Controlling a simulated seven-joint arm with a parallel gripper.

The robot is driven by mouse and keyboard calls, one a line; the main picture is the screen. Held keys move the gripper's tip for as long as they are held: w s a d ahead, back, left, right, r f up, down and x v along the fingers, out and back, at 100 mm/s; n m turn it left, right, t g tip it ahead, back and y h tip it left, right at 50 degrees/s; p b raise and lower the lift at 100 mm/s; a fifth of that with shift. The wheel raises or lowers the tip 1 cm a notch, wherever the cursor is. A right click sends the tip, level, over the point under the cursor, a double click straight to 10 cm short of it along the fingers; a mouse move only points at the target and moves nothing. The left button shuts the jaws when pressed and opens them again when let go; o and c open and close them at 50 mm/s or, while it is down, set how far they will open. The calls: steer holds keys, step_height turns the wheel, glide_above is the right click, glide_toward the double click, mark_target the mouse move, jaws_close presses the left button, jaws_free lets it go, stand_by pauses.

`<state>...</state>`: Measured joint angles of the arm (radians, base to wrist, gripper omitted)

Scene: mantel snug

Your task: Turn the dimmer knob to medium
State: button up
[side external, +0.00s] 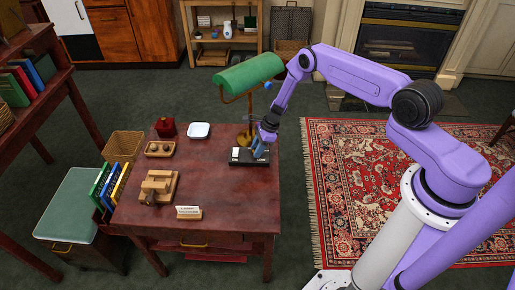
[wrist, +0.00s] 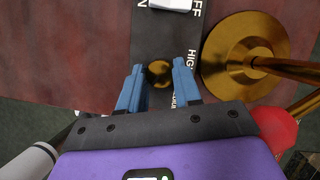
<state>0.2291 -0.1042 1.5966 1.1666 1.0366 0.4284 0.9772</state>
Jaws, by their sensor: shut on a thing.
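The black dimmer plate (side external: 240,159) sits on the red-brown table below the green-shaded lamp. In the wrist view the plate (wrist: 152,35) carries white lettering, partly cut off or covered; "HIG" shows at its right side, and a label below is partly hidden by a finger. The round brass dimmer knob (wrist: 159,73) lies between my blue fingers. My gripper (wrist: 159,72) is shut on the knob from above; it also shows in the side view (side external: 261,148) over the plate's right end. A white switch (wrist: 170,4) sits at the plate's far end. The knob's pointer cannot be made out.
The brass lamp base (wrist: 228,57) stands close beside the plate, and its green shade (side external: 249,72) is near my arm. A white dish (side external: 199,130), wooden trays (side external: 158,187) and a small sign (side external: 188,212) stand elsewhere on the table.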

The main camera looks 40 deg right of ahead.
steer(key=shift+n, duration=0.3)
steer(key=o, duration=1)
steer(key=shift+o, duration=0.2)
steer(key=v, duration=1.2)
steer(key=shift+w, duration=0.1)
